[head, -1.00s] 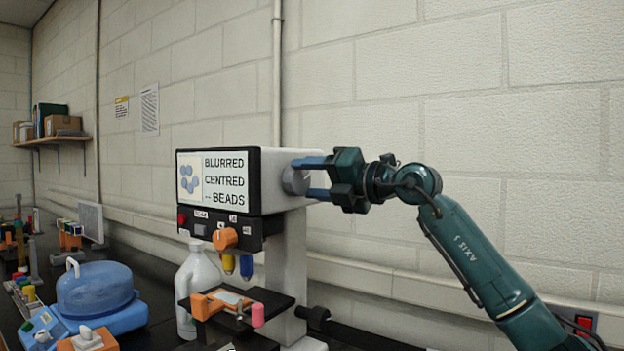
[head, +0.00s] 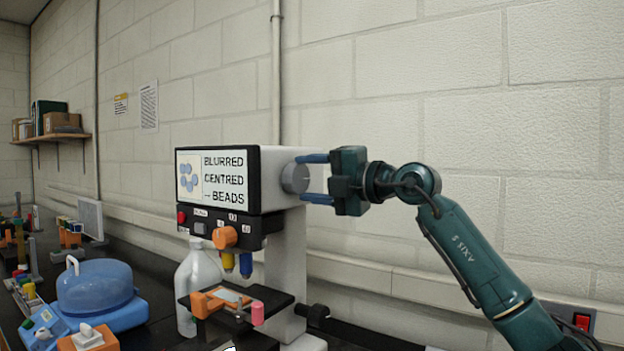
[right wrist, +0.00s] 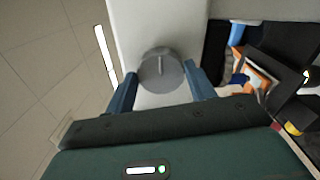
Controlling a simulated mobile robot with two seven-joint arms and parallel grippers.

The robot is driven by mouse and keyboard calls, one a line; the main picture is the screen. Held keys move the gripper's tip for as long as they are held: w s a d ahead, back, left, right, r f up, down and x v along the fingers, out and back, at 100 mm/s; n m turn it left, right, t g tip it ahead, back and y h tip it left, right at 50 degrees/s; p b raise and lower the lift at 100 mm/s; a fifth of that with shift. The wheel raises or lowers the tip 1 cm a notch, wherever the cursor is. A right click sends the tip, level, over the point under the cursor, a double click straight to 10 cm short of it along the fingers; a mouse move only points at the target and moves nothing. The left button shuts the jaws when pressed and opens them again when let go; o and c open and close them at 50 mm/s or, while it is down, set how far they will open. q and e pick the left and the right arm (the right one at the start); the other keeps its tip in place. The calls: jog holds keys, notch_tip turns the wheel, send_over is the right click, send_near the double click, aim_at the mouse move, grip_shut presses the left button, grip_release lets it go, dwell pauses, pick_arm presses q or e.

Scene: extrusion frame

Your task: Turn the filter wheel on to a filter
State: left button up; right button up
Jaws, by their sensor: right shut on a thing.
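The microscope (head: 270,165) stands on the bench with a front screen that reads "BLURRED CENTRED -- BEADS". The filter wheel is a grey round knob (head: 292,178) on its right side. My right gripper (head: 304,178) reaches in from the right, its blue fingers one above and one below the knob, shut on it. In the right wrist view the knob (right wrist: 161,66) lies between the two fingers, and a ridge on its face runs nearly up and down. Any markings around the knob are not readable. My left gripper is not in view.
A white bottle (head: 198,280) stands behind the stage. A blue domed device (head: 94,288) is at left. The wall is close behind; the space right of the microscope is free.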

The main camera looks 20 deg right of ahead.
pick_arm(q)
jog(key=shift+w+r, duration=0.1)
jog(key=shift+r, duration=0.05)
pick_arm(e)
jog(key=o, duration=0.9)
jog(key=shift+o, duration=0.2)
jog(key=shift+s+d, duration=0.2)
pick_arm(q)
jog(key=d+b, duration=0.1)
jog(key=b, duration=0.1)
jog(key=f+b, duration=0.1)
jog(key=b, duration=0.1)
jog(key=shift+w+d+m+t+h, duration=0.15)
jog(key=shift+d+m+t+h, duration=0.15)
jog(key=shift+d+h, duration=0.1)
pick_arm(e)
jog(key=v, duration=1.2)
jog(key=shift+s+d, duration=0.2)
jog(key=shift+s, duration=0.05)
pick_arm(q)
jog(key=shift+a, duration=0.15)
